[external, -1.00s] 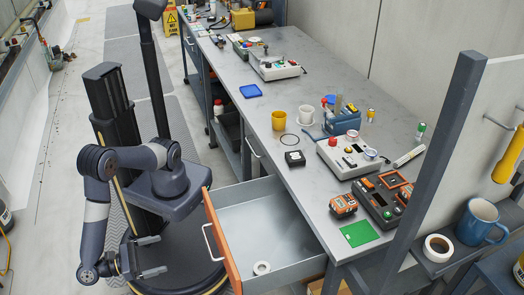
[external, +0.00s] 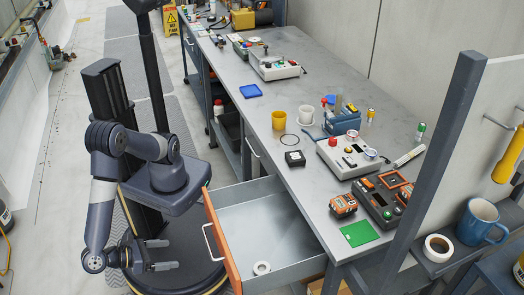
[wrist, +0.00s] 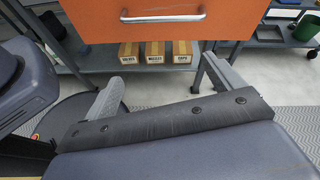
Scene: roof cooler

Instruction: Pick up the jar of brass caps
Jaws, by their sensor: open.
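My gripper (external: 172,254) is open and empty, low beside the orange front of the pulled-out drawer (external: 222,245). In the wrist view, my gripper (wrist: 163,70) has its two fingers spread wide, with nothing between them. The drawer front (wrist: 180,25) and its metal handle (wrist: 163,17) are above and beyond the fingers. Beneath it are three cardboard boxes with small labels; the right box (wrist: 182,52) seems to read "CAPS". Their contents are hidden.
The open drawer holds a white ring (external: 261,268) and juts out from the grey workbench (external: 270,90). A green bin (wrist: 312,23) stands at right.

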